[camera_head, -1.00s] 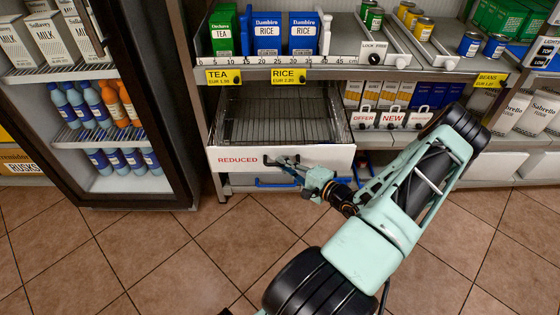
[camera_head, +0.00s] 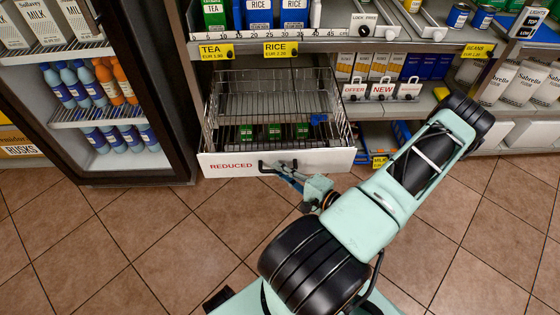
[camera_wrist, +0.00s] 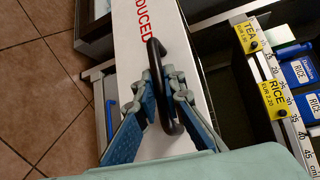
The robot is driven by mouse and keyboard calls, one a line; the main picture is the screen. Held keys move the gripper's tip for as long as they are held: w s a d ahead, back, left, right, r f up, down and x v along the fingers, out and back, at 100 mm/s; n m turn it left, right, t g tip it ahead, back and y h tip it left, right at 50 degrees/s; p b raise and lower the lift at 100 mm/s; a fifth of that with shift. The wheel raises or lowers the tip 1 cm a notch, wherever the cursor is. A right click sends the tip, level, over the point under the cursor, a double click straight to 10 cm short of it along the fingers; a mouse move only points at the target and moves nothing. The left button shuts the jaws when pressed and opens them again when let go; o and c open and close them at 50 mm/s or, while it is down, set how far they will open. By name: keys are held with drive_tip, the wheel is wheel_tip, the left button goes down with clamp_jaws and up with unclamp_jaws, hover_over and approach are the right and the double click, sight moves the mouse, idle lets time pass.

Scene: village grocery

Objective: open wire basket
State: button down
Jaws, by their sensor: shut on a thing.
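The wire basket (camera_head: 235,105) is a pull-out drawer below the tea and rice shelf, with a white front panel (camera_head: 325,159) marked REDUCED. It stands well out from the shelf, and green packs and a small blue item show inside. My gripper (camera_head: 284,168) is at the black bar handle (camera_head: 264,167) on the panel. In the wrist view my gripper (camera_wrist: 165,85) has its blue-grey fingers on both sides of the handle (camera_wrist: 154,52), shut on it. The fingertips are partly hidden by the handle in the wrist view.
A glass-door fridge (camera_head: 125,172) with milk and bottles stands close on the left. Blue crates (camera_head: 402,132) are on the low shelf to the right. Price labels (camera_head: 281,49) hang on the shelf edge above. The tiled floor (camera_head: 130,240) in front is clear.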

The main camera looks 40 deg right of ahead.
drive_tip(key=shift+s, duration=0.15)
drive_tip(key=c, duration=2)
unclamp_jaws()
drive_tip(key=v, duration=1.2)
drive_tip(key=shift+a, duration=0.15)
